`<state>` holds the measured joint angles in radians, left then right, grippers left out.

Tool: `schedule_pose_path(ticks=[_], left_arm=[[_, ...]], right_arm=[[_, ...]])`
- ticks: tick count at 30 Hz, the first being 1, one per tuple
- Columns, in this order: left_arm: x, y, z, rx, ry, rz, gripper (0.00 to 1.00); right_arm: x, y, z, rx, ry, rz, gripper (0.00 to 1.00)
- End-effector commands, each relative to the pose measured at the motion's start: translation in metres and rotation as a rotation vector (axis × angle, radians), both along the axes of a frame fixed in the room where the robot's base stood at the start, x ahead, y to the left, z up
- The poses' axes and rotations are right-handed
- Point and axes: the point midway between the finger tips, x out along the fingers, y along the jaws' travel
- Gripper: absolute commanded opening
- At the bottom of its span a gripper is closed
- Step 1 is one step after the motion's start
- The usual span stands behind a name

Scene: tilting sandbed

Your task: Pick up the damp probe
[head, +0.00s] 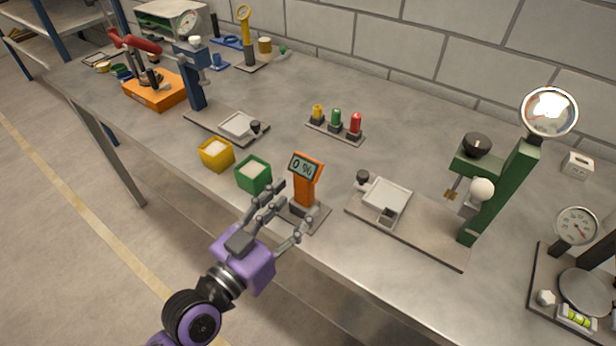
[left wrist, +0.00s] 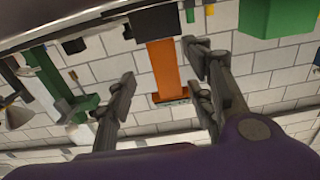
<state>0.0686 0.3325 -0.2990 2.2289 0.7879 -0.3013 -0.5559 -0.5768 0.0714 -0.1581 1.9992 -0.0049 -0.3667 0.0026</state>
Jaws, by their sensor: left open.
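The damp probe (head: 305,182) is an orange upright device with a dark display reading 0 %. It stands in a dark holder on a small grey base plate (head: 318,215) near the table's front edge. My left gripper (head: 291,207) is open, in front of the probe. In the left wrist view, which is upside down, the orange probe (left wrist: 165,65) shows in the gap between the open fingers (left wrist: 160,82). I cannot tell whether a finger touches it. My right gripper is not in view.
A green box (head: 253,175) and a yellow box (head: 216,154) with pale fill stand left of the probe. A plate with a green post (head: 497,190) and a white tray stands to the right.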

Motion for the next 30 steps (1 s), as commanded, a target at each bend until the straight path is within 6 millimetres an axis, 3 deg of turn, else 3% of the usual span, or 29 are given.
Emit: schedule_pose_path(ticks=[9, 20, 28, 30], left_arm=[[0.04, -0.021, 0.003, -0.002, -0.003, 0.001, 0.48], [0.047, -0.027, -0.001, 0.001, 0.001, 0.0, 0.47], [0.046, -0.027, -0.001, 0.001, 0.002, 0.0, 0.12], [0.046, -0.027, -0.001, 0.0, 0.002, 0.0, 0.08]], right_arm=[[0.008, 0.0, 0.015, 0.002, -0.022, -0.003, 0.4], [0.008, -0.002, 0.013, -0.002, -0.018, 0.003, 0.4], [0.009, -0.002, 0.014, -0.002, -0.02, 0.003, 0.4], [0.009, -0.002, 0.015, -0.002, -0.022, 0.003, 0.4]])
